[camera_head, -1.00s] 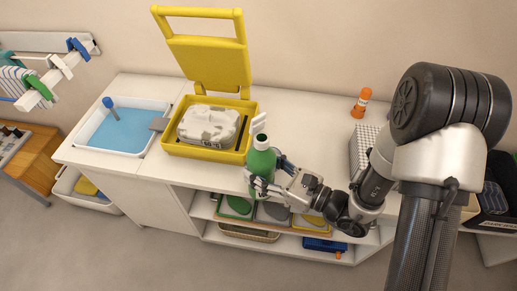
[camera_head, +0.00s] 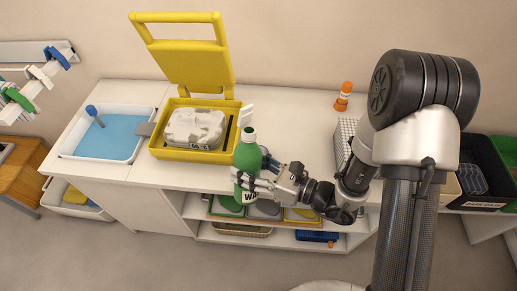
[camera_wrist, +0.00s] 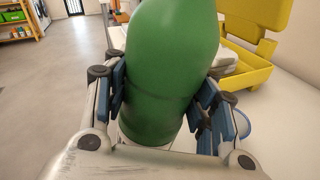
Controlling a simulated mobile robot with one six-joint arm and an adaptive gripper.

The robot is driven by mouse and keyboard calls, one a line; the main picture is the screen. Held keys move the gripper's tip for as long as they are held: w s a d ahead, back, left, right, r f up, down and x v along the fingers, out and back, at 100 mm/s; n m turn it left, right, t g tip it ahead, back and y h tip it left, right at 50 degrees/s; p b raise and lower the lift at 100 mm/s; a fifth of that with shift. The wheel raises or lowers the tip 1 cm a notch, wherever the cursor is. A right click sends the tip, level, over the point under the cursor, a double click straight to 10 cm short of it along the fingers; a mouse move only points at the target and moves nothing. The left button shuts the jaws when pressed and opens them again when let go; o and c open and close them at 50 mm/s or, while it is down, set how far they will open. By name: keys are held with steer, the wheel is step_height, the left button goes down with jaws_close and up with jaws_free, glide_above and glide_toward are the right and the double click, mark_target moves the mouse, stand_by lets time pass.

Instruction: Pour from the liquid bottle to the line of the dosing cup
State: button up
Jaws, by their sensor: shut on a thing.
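The green bottle (camera_head: 247,157) has a green cap and a white label with dark print, partly covered by my fingers. My gripper (camera_head: 257,183) is shut on its lower part and holds it about upright at the counter's front edge. In the wrist view the green bottle (camera_wrist: 165,65) fills the middle, between the blue pads of my gripper (camera_wrist: 160,105); its top is out of frame. A round, blue-rimmed clear thing (camera_wrist: 243,123) shows behind the right finger; I cannot tell whether it is the dosing cup. No cup is clearly visible in the head view.
An open yellow case (camera_head: 185,153) with a pale grey moulded block (camera_head: 195,128) stands left of the bottle. A white basin with a blue inside (camera_head: 105,138) is further left. An orange-capped bottle (camera_head: 343,96) stands at the back right. The counter's middle (camera_head: 285,125) is clear.

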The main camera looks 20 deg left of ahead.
steer(key=shift+s+m+h+p, duration=0.15)
steer(key=shift+m+h+p, duration=0.15)
steer(key=shift+m+p, duration=1.05)
steer(key=shift+f+m+g+p, duration=0.5)
steer(key=shift+m+p, duration=0.25)
steer(key=shift+m, duration=0.2)
steer(key=shift+s+f+m+g+p, duration=0.3)
steer(key=shift+s+f+m, duration=0.25)
steer(key=shift+m, duration=0.35)
steer(key=shift+s+f+m+g+h, duration=0.3)
steer(key=shift+s+f+m, duration=0.1)
steer(key=shift+f+m, duration=0.25)
steer(key=shift+s+d+f+m+g, duration=0.1)
steer(key=shift+s+f+m+g, duration=0.15)
steer(key=shift+f+m, duration=0.3)
steer(key=shift+s+f+m+g, duration=0.15)
steer(key=shift+s+f+m, duration=0.1)
steer(key=shift+f+m, duration=0.3)
stand_by(3.0)
